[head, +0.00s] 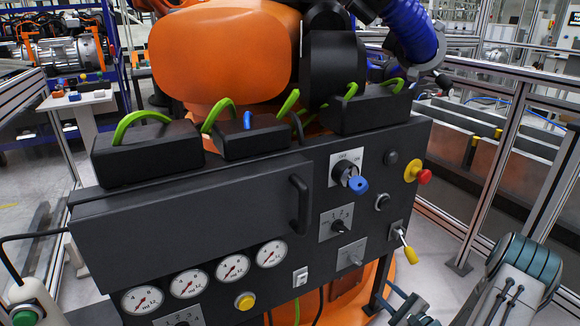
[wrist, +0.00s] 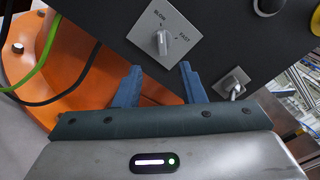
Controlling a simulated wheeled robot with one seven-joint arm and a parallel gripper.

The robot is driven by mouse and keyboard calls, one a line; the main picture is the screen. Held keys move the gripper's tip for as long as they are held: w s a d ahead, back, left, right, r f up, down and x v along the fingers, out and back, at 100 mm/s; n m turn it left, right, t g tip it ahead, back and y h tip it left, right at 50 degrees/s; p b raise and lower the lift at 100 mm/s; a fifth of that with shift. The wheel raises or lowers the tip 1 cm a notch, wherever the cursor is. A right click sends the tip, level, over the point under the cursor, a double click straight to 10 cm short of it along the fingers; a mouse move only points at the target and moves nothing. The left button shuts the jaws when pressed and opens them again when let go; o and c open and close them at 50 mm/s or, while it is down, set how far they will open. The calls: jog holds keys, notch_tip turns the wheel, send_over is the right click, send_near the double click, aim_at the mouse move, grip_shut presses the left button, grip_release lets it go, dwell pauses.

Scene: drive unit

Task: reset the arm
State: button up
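The orange robot arm (head: 222,58) stands behind a black control panel (head: 200,220). On the panel are a blue-handled rotary switch (head: 348,174), a 1-2-3 selector (head: 337,224), a grey knob (head: 352,256), a yellow-tipped lever (head: 407,247) and a red button on a yellow plate (head: 423,176). In the wrist view, my gripper (wrist: 160,72) is open, its two blue fingers apart with nothing between them. A SLOW/FAST knob (wrist: 164,42) shows just beyond the fingertips. The lever's base (wrist: 234,83) is right of the right finger.
Several gauges (head: 188,283) and a yellow button (head: 245,301) are on the panel's lower left. A black handle (head: 299,204) sticks out of the panel. Metal fence posts (head: 490,170) stand at the right. A green button box (head: 24,315) is at the lower left.

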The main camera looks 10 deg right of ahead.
jog(key=s+a+r+n+g+y+p, duration=0.4)
jog(key=a+r+n+g, duration=0.3)
jog(key=a+r, duration=0.5)
jog(key=s+a+r+n+g+y+p, duration=0.1)
jog(key=s+a+r+n+g+p, duration=0.2)
jog(key=a+r+n+g+p, duration=0.65)
jog(key=s+r+n+h+p, duration=0.2)
jog(key=s+r+h+p, duration=0.1)
jog(key=r, duration=0.6)
jog(key=s+r+n+t+h+p, duration=0.1)
jog(key=s+r+n+h+p, duration=0.1)
jog(key=s+r+h, duration=0.2)
jog(key=s+a+r+n+t+h+p, duration=0.1)
jog(key=s+r, duration=0.5)
jog(key=r, duration=0.7)
jog(key=n+h+p, duration=0.1)
jog(key=h+p, duration=0.1)
jog(key=h, duration=0.1)
jog(key=shift+s+r+p, duration=0.3)
jog(key=shift+r, duration=0.05)
jog(key=shift+a+t, duration=0.1)
jog(key=shift+t, duration=0.15)
